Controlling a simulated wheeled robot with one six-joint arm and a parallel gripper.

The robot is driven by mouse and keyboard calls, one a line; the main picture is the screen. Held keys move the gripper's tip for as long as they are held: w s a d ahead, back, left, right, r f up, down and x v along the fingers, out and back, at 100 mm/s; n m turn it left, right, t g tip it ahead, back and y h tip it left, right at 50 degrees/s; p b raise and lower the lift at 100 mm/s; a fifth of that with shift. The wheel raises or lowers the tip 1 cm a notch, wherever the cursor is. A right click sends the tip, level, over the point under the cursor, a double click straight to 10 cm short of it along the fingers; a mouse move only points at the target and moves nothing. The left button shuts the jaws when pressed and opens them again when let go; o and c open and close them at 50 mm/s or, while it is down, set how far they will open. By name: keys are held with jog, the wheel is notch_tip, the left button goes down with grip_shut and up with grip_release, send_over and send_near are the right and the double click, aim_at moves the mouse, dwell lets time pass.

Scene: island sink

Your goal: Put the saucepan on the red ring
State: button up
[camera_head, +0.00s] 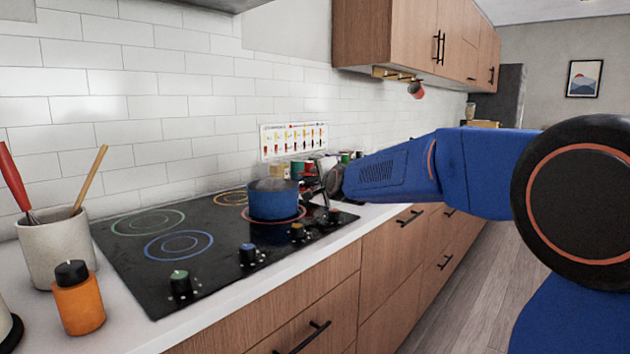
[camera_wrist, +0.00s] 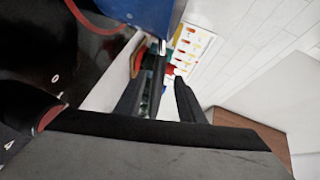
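The blue saucepan (camera_head: 273,203) stands upright over the red ring (camera_head: 262,221) at the right end of the black cooktop, and part of the ring's outline shows around its base. In the wrist view, the saucepan's blue side (camera_wrist: 145,12) is at the top, with the red ring's arc (camera_wrist: 97,22) to its left. My gripper (camera_head: 312,180) is just right of the saucepan in the head view.
The cooktop (camera_head: 215,270) also has green, blue and orange rings, all bare, and knobs along its front. A utensil crock (camera_head: 52,250) and an orange bottle (camera_head: 78,300) stand at left. Jars (camera_head: 298,170) stand behind my gripper, below a wall chart (camera_head: 293,140).

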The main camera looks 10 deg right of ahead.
jog(key=s+r, duration=0.1)
jog(key=s, duration=0.7)
jog(key=shift+d+r, duration=0.2)
jog(key=shift+d, duration=0.05)
jog(key=shift+s, duration=0.1)
